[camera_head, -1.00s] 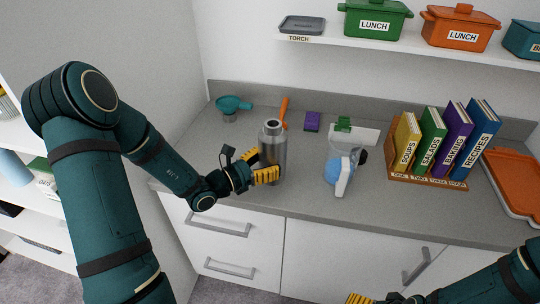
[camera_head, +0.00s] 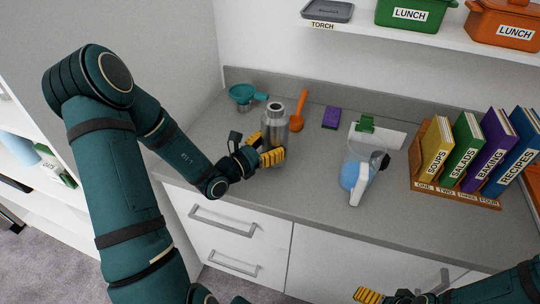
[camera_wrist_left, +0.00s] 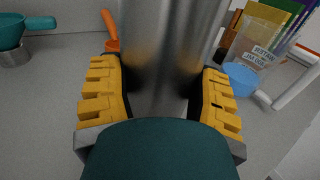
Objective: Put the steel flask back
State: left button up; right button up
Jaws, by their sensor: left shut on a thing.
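The steel flask (camera_head: 276,127) is a grey metal bottle, upright at the back left of the counter. My left gripper (camera_head: 268,157) is shut on its body from the left front. In the left wrist view the flask (camera_wrist_left: 172,60) stands between the two yellow fingers of the left gripper (camera_wrist_left: 162,85). The fingers hide part of its lower body, and I cannot tell whether its base touches the counter. My right gripper (camera_head: 366,296) shows only in part at the bottom edge of the head view, with yellow finger pads.
A shelf (camera_head: 350,31) marked TORCH hangs above.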

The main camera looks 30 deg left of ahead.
pick_arm(q)
jog(key=shift+f+b, duration=0.4)
jog(key=shift+f, duration=1.3)
jog(key=shift+f, duration=0.15)
jog(key=o, duration=1.2)
jog(key=shift+r, duration=0.2)
jog(key=v, duration=1.2)
jog(key=shift+p, duration=0.4)
